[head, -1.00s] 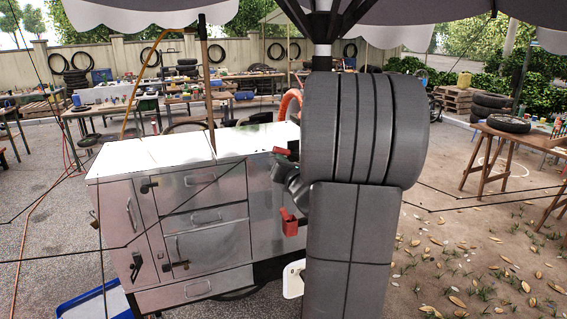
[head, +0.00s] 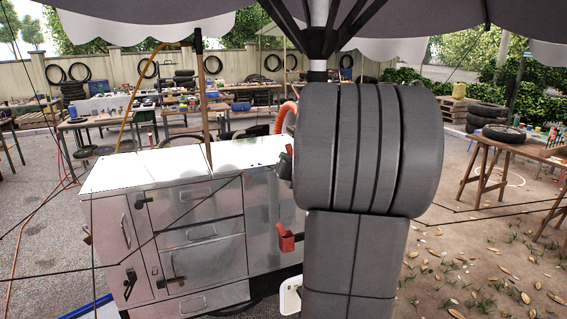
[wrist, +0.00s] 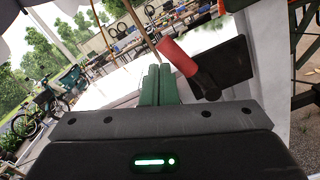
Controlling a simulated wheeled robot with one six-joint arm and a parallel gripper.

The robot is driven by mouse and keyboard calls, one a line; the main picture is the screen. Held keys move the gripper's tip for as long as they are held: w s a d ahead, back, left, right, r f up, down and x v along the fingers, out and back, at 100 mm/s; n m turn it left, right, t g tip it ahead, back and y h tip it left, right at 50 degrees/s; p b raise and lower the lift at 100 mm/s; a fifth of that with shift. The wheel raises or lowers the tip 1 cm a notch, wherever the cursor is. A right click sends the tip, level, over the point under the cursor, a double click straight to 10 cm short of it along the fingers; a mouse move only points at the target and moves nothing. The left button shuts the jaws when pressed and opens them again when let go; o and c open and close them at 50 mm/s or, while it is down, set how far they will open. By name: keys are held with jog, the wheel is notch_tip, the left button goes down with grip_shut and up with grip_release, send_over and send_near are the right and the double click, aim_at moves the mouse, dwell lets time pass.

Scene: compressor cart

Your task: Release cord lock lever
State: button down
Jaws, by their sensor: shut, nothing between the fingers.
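A red lever (wrist: 180,57) on a dark block (wrist: 222,68) shows in the wrist view, just right of my fingertips. My gripper (wrist: 158,72) has its two green fingers together with nothing between them. The lever slants down to the right toward the block. I cannot tell whether the fingers touch it. In the head view, a small dark and red part (head: 286,164) shows at the left edge of my arm, and a red fitting (head: 286,243) sits lower on the cart side. My gripper is hidden behind my arm there.
The metal cart (head: 205,225) with drawers and a white top (head: 165,167) stands left of my arm. An orange hose (head: 286,115) rises behind it. A wooden table (head: 500,145) stands at the right. Thin dark cords cross the head view. Leafy ground at the right is open.

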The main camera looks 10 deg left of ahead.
jog(key=shift+w+d+r, duration=0.1)
jog(key=shift+d+r, duration=0.1)
jog(key=shift+r, duration=0.05)
dwell(0.5)
jog(key=shift+f, duration=0.1)
